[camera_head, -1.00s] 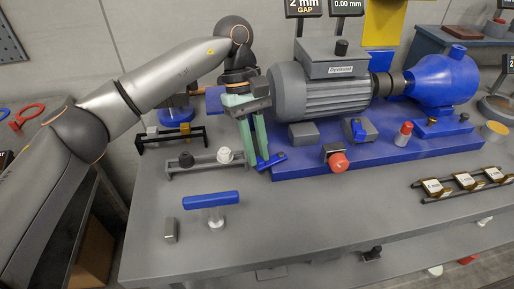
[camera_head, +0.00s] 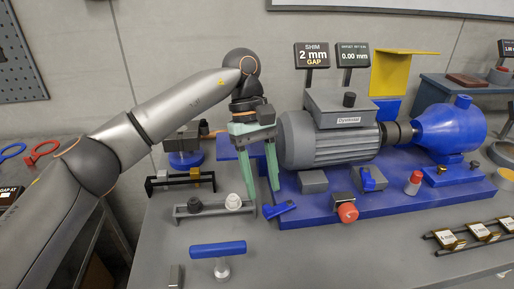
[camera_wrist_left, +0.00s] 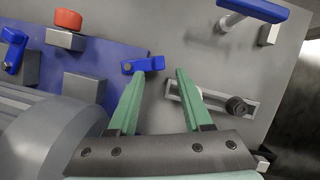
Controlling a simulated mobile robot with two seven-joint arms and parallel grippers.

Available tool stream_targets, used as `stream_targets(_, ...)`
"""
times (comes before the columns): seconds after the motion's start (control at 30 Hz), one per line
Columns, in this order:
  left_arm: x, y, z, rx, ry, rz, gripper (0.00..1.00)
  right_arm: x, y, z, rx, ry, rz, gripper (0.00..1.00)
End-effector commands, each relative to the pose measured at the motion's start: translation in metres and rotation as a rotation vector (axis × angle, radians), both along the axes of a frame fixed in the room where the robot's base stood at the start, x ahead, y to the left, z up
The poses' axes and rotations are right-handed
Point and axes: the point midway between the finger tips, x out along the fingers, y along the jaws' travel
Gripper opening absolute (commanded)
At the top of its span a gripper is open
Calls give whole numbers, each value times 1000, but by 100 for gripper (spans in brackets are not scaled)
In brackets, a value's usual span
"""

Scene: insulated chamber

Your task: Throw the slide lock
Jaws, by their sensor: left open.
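A small blue lever (camera_head: 279,209) sits at the near left corner of the blue machine base (camera_head: 320,207). It looks like the slide lock, though no label shows. It also shows in the left wrist view (camera_wrist_left: 146,65), lying crosswise just beyond the left fingertip. My left gripper (camera_head: 263,194) points down at that corner with its two green fingers apart. In the left wrist view the gripper (camera_wrist_left: 161,76) is open and empty, with grey bench between the tips. Whether a finger touches the lever I cannot tell. My right gripper is out of view.
The grey motor (camera_head: 335,140) stands close right of the gripper. A slotted bracket with a white knob (camera_head: 233,202) and a dark knob (camera_head: 195,205) lies just left. A blue T-handle (camera_head: 218,249) stands in front. A red button (camera_head: 347,212) is to the right.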

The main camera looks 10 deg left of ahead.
Motion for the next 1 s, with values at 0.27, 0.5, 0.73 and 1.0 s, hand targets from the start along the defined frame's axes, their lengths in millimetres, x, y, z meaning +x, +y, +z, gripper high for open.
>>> stream_targets(0.27, 18, 13, 59, -1, -1, 1, 50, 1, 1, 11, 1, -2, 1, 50)
stream_targets(0.5, 26, 19, 82, -1, -1, -1, 50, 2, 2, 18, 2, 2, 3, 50)
stream_targets(0.73, 27, 20, 83, -2, 0, -1, 50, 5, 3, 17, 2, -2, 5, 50)
stream_targets(1.0, 27, 20, 82, -2, 0, -1, 50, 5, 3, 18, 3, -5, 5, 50)
